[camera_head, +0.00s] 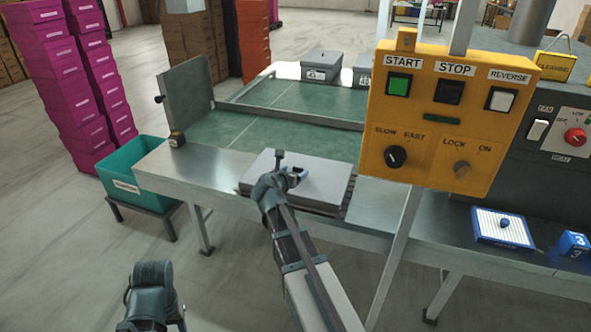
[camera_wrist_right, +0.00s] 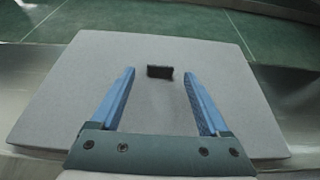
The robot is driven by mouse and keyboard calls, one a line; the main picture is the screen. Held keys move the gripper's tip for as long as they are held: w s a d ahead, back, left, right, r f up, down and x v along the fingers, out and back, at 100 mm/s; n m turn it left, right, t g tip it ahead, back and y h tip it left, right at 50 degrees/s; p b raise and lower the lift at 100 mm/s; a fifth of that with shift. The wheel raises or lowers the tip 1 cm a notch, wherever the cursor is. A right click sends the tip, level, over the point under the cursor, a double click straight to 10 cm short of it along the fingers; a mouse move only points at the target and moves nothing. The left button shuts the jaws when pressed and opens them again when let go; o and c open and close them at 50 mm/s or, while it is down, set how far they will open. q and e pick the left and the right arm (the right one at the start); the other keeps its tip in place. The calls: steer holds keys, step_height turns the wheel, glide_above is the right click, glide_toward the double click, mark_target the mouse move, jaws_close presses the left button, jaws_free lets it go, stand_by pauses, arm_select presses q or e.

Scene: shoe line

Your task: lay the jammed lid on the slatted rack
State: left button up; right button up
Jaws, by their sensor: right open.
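The lid (camera_head: 330,184) is a flat grey panel lying on the metal table, with the dark edge of the slatted rack (camera_head: 346,207) showing under its right side. The lid fills the right wrist view (camera_wrist_right: 160,110), with a small black handle (camera_wrist_right: 160,72) on it. My right gripper (camera_head: 295,172) is over the lid; in the wrist view its blue fingers (camera_wrist_right: 159,95) are spread apart on either side of the handle, with nothing between them touching. My left gripper (camera_head: 150,300) is low at the bottom left, away from the table; its fingers are not clear.
A green conveyor belt (camera_head: 225,133) runs behind the lid, with grey boxes (camera_head: 322,66) farther along. A yellow control panel (camera_head: 452,115) hangs at the right. A teal bin (camera_head: 135,185) stands left of the table. Blue-and-white items (camera_head: 503,227) lie right.

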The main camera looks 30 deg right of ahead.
steer(key=p+v, duration=0.3)
steer(key=v, duration=0.7)
steer(key=shift+r, duration=0.1)
steer(key=s+a+f+m+g+y, duration=0.3)
steer(key=s+a+m, duration=0.3)
steer(key=a, duration=0.3)
steer(key=s+a+f+m+g+y, duration=0.3)
steer(key=s+a+f+m, duration=0.3)
steer(key=a, duration=0.4)
steer(key=s+a+f+m+g+y, duration=0.3)
steer(key=s+a+f+m, duration=0.1)
steer(key=s+a+m, duration=0.4)
steer(key=shift+s+a+f+m, duration=0.25)
steer(key=shift+a+m, duration=0.6)
steer(key=shift+m, duration=0.25)
steer(key=shift+w, duration=0.1)
step_height(320, 180, up, 14)
steer(key=p, duration=1.4)
